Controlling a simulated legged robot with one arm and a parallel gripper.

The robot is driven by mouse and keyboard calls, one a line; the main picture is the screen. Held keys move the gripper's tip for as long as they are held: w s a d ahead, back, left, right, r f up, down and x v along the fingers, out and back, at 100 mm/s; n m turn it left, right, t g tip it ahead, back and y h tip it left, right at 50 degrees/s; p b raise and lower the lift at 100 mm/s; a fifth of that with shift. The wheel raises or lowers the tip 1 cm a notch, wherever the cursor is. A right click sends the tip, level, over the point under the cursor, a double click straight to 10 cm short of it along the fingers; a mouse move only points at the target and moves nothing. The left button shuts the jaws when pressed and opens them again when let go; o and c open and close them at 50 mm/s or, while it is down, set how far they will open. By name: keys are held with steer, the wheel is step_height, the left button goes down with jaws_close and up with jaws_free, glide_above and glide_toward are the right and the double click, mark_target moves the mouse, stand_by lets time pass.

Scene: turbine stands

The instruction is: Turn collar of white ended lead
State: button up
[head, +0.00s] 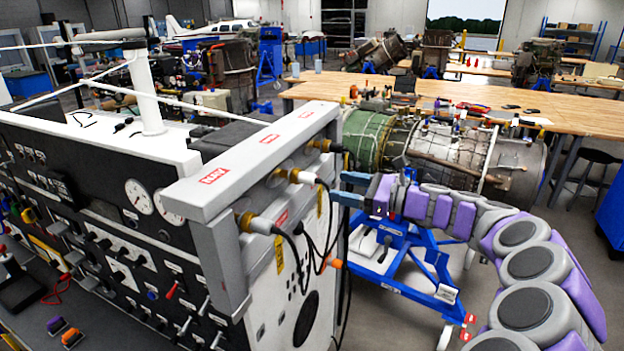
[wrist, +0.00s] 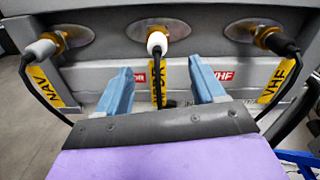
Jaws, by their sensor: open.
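Three leads plug into brass collars on the grey panel. The middle lead (wrist: 157,42) has a white end; it also shows in the head view (head: 304,178). The left lead (wrist: 42,47) has a pale, whitish end and a black cable; it is the nearest one in the head view (head: 262,226). The right lead (wrist: 265,38) has a black end and shows farthest in the head view (head: 326,146). My gripper (wrist: 160,75) is open and empty, its blue fingers to either side of the middle lead's line, below and short of its collar. In the head view my gripper (head: 346,189) is right of the panel.
Yellow tags (wrist: 277,83) hang by the leads. Black cables (head: 318,240) droop below the panel. A blue engine stand (head: 400,255) with a green-ended turbine (head: 370,140) stands behind my arm. A wooden bench (head: 480,110) lies beyond.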

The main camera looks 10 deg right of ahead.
mark_target(298, 180)
steer(key=x, duration=0.2)
steer(key=s+x, duration=0.1)
steer(key=x, duration=0.2)
steer(key=a+x, duration=0.1)
steer(key=x, duration=0.2)
steer(key=shift+s+a, duration=0.2)
steer(key=shift+s, duration=0.05)
steer(key=shift+w+d, duration=0.25)
steer(key=shift+w, duration=0.3)
steer(key=shift+w+d, duration=0.3)
steer(key=shift+w, duration=0.3)
steer(key=shift+w+d, duration=0.2)
steer(key=shift+d, duration=0.1)
steer(key=a, duration=0.4)
steer(key=shift+w+a, duration=0.1)
steer(key=shift+a, duration=0.2)
steer(key=shift+c, duration=1)
steer(key=shift+w+d, duration=0.1)
steer(key=shift+d, duration=0.15)
steer(key=shift+c, duration=0.7)
steer(key=shift+d, duration=1)
steer(key=c, duration=0.3)
steer(key=shift+s+d+r, duration=0.1)
steer(key=shift+s+d, duration=0.1)
steer(key=shift+c, duration=0.8)
steer(key=shift+a, duration=0.2)
steer(key=shift+c, duration=1.4)
steer(key=shift+a, duration=0.1)
